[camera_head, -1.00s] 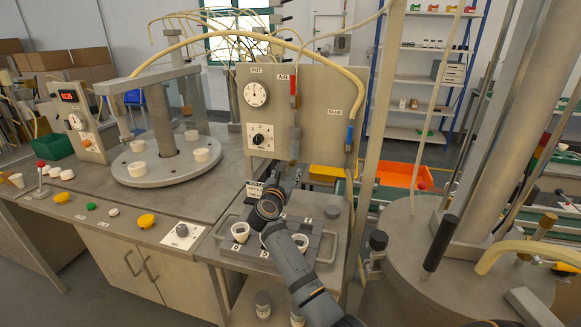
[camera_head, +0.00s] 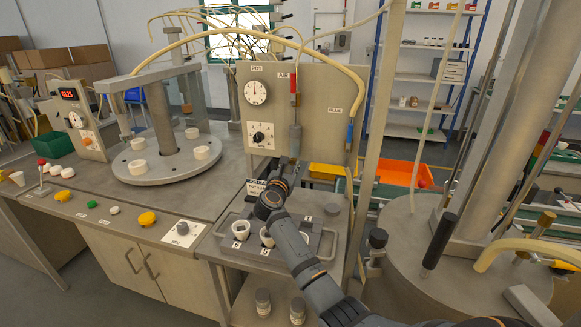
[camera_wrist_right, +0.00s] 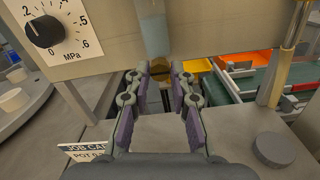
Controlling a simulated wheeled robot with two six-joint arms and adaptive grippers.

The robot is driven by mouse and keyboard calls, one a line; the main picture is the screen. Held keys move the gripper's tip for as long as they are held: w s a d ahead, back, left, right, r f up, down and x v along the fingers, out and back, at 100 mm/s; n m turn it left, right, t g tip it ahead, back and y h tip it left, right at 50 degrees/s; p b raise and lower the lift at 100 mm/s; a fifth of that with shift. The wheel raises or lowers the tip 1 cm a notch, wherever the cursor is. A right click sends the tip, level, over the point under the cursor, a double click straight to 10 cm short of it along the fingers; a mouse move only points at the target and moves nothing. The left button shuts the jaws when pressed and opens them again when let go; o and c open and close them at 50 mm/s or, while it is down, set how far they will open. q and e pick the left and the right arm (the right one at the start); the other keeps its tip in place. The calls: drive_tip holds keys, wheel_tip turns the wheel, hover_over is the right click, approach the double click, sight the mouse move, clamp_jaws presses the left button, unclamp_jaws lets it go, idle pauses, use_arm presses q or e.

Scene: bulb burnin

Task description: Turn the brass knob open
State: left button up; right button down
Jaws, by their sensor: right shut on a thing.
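My right gripper (camera_head: 287,168) is raised under the grey panel, at the lower end of the hanging barrel (camera_head: 295,140). In the right wrist view, my right gripper (camera_wrist_right: 160,72) has its purple-padded fingers close together around a small brass-coloured piece, the brass knob (camera_wrist_right: 154,92), just below the barrel (camera_wrist_right: 153,30). The fingers hide most of the knob, and its turn angle cannot be read. In the head view the gripper covers it. My left gripper is not in view.
The panel (camera_head: 335,120) carries a round gauge and a black dial (camera_head: 260,136). Below my right arm, a fixture plate (camera_head: 212,250) holds white cups. A round tank (camera_head: 400,245) stands at right. An orange bin (camera_head: 405,174) and a yellow bin lie behind the panel.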

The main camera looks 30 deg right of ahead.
drive_tip(key=n+p, duration=0.4)
drive_tip(key=shift+r, duration=0.2)
drive_tip(key=n+p, duration=0.4)
drive_tip(key=n, duration=0.1)
drive_tip(key=shift+n+p, duration=0.4)
drive_tip(key=n+p, duration=0.3)
drive_tip(key=n, duration=0.1)
drive_tip(key=shift+f+n+p, duration=0.2)
drive_tip(key=shift+n+p, duration=1.05)
drive_tip(key=shift+n, duration=0.75)
drive_tip(key=c, duration=1.2)
unclamp_jaws()
drive_tip(key=shift+o, duration=0.2)
